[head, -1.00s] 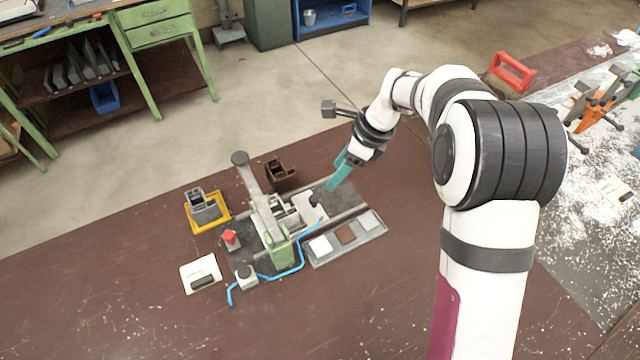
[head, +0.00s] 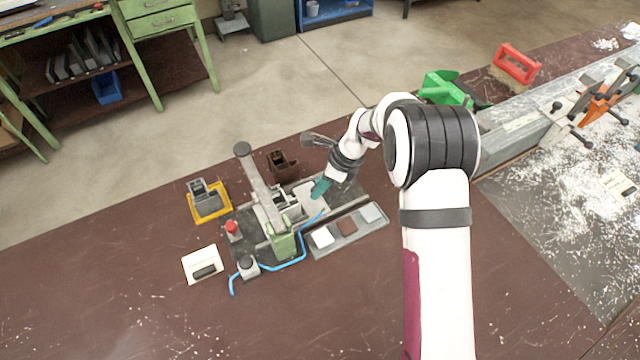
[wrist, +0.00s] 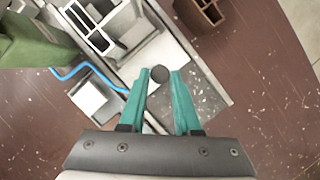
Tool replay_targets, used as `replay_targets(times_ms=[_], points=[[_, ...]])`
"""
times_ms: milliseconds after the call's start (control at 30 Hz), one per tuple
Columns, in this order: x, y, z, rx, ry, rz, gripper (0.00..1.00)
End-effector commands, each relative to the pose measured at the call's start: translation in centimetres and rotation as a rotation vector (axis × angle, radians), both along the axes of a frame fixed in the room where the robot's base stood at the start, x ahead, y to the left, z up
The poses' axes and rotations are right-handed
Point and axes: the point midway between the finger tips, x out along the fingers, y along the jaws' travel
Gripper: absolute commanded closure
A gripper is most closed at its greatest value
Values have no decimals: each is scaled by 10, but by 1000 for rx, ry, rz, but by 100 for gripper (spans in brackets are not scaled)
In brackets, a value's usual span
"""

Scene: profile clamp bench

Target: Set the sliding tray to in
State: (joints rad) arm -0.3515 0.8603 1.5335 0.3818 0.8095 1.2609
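The sliding tray is a pale plate (head: 311,199) on the right side of the clamp fixture; it also shows in the wrist view (wrist: 166,48). A dark round knob (wrist: 160,74) stands at its near end. My gripper (head: 320,188) is low over the tray, and its teal fingers hide the knob in the head view. In the wrist view my gripper (wrist: 160,76) has its fingers apart, one tip on each side of the knob. A narrow gap seems to show; contact cannot be told.
The fixture has a long grey lever (head: 259,180) and a green block (head: 283,243). A blue hose (head: 297,260), a red button (head: 232,228), a strip with square pads (head: 347,229), a yellow-based holder (head: 209,203) and a brown block (head: 282,165) surround it.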

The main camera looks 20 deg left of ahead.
Motion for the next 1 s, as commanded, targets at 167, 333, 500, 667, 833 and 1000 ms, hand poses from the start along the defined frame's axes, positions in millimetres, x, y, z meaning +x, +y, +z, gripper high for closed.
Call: replay_targets(times_ms=[167, 333, 500, 667, 833, 1000], points=[[0, 0, 0, 0, 0, 0, 100], [0, 0, 0, 0, 0, 0, 100], [0, 0, 0, 0, 1, 0, 100], [0, 0, 0, 0, 1, 0, 100], [0, 0, 0, 0, 1, 0, 100], [0, 0, 0, 0, 1, 0, 100]])
